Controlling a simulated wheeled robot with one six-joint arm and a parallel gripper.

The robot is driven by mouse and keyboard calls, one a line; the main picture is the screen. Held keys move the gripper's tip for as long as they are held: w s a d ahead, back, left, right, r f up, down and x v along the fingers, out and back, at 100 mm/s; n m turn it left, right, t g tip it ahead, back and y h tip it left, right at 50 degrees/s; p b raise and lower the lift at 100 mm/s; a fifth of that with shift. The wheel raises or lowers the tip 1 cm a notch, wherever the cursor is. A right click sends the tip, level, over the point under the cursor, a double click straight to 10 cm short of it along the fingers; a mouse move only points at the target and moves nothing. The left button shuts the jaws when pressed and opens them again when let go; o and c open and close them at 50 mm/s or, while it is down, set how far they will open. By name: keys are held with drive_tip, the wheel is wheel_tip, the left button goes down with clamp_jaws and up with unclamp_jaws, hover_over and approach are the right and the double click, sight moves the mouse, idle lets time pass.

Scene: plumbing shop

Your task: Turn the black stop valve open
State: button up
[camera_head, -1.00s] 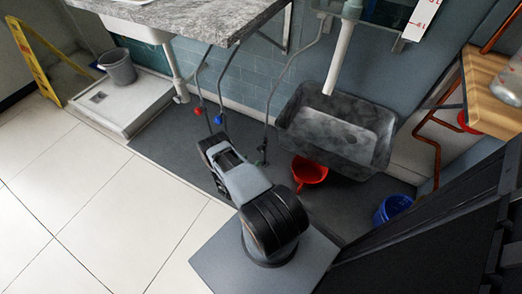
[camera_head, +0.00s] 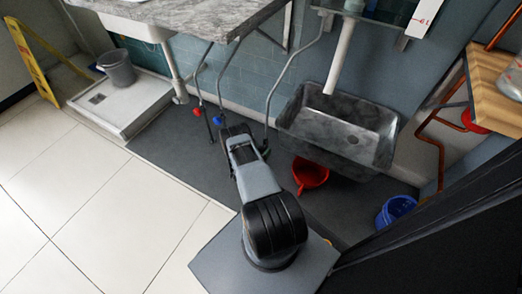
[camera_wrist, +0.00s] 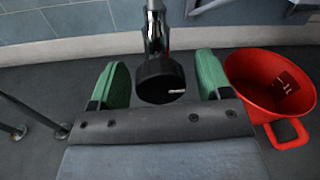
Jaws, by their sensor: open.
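The black stop valve shows in the wrist view as a round black knob (camera_wrist: 160,82) with a short white mark pointing right. A shiny metal pipe (camera_wrist: 154,30) rises behind it. My gripper (camera_wrist: 161,85) is open, with one green pad on each side of the knob and a visible gap at both sides. I cannot tell how deep the knob sits between the pads. In the head view my arm (camera_head: 258,185) reaches toward the pipes under the counter, and it hides most of the gripper and the valve.
A red bucket (camera_wrist: 268,85) stands close to the right pad; the head view shows it too (camera_head: 310,173). A red valve (camera_head: 197,112) and a blue valve (camera_head: 217,120) are to the left. A grey sink (camera_head: 342,130) hangs at right, with a blue bucket (camera_head: 396,211) below. Floor at left is clear.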

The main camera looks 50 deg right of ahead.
drive_tip(key=c, duration=0.9)
drive_tip(key=shift+c, duration=0.2)
drive_tip(key=shift+f+n+b, duration=0.1)
drive_tip(key=shift+n+b, duration=0.2)
drive_tip(key=n+b, duration=0.2)
drive_tip(key=shift+f+n, duration=0.15)
drive_tip(key=shift+n, duration=0.25)
drive_tip(key=n+b, duration=0.3)
drive_tip(key=n, duration=0.2)
drive_tip(key=shift+n+t, duration=0.4)
drive_tip(key=n+b, duration=0.1)
drive_tip(key=n, duration=0.2)
drive_tip(key=shift+n+h, duration=0.3)
drive_tip(key=shift+n, duration=0.1)
drive_tip(key=shift+n+t, duration=0.3)
drive_tip(key=shift+n, duration=1.9)
